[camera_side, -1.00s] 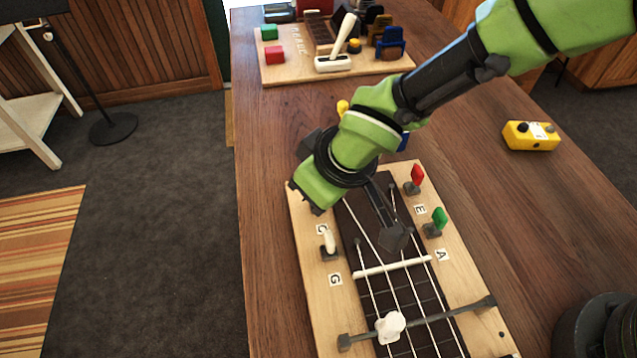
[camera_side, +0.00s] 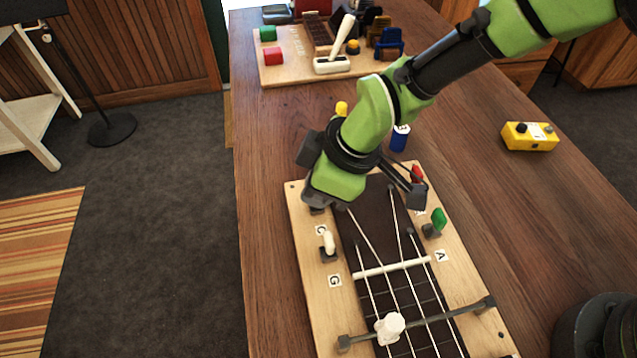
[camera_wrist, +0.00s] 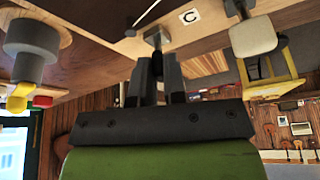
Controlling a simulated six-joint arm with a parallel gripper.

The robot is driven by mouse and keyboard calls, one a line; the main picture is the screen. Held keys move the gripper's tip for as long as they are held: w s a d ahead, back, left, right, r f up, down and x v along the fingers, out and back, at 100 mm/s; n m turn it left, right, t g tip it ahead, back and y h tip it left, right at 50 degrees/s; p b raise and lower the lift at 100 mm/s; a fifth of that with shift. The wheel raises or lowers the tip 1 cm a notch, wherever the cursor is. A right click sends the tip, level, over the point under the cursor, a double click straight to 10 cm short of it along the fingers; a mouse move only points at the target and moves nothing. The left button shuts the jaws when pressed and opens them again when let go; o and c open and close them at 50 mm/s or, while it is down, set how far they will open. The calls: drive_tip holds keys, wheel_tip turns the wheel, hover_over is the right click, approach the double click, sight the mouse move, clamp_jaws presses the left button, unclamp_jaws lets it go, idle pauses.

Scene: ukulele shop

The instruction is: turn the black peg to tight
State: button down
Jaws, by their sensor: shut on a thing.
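The ukulele headstock board (camera_side: 300,260) lies on the bench, with strings running to its pegs. My gripper (camera_wrist: 157,65) is shut on the black peg, whose dark post (camera_wrist: 156,38) shows beside the C label (camera_wrist: 190,17) in the wrist view. The peg's head is mostly hidden between the fingers. In the side view my wrist covers the fingertips and most of that corner; the C label (camera_side: 321,230) shows just below. The white peg (camera_side: 329,242) stands close by, and in the wrist view (camera_wrist: 253,36) it is just right of the fingers.
The red peg (camera_side: 417,173) and green peg (camera_side: 439,219) stand on the board's right side, near the dark bracket on my wrist. A blue container (camera_side: 400,138) stands behind. A yellow box (camera_side: 529,136) lies right. The bench left of the board is clear.

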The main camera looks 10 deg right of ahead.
idle(0.4)
drive_tip(key=c, duration=1.2)
unclamp_jaws()
drive_tip(key=shift+r, duration=0.1)
drive_tip(key=v, duration=0.9)
drive_tip(key=shift+d+r, duration=0.2)
drive_tip(key=shift+r, duration=0.15)
drive_tip(key=d+r+m+t, duration=0.1)
drive_tip(key=d+r+m, duration=0.3)
drive_tip(key=d+r, duration=0.45)
drive_tip(key=s+d+r+m+t, duration=0.1)
drive_tip(key=s+d+r+m, duration=0.2)
drive_tip(key=s+d+m, duration=0.1)
drive_tip(key=s+d+r+m+t+h, duration=0.1)
drive_tip(key=s+d+r+m+t, duration=0.1)
drive_tip(key=s+d+m, duration=0.3)
drive_tip(key=s+d+r+m+t+h, duration=0.1)
drive_tip(key=s+d+r+m, duration=0.3)
drive_tip(key=s+d, duration=0.2)
drive_tip(key=shift+s+d, duration=0.1)
drive_tip(key=shift+d, duration=0.65)
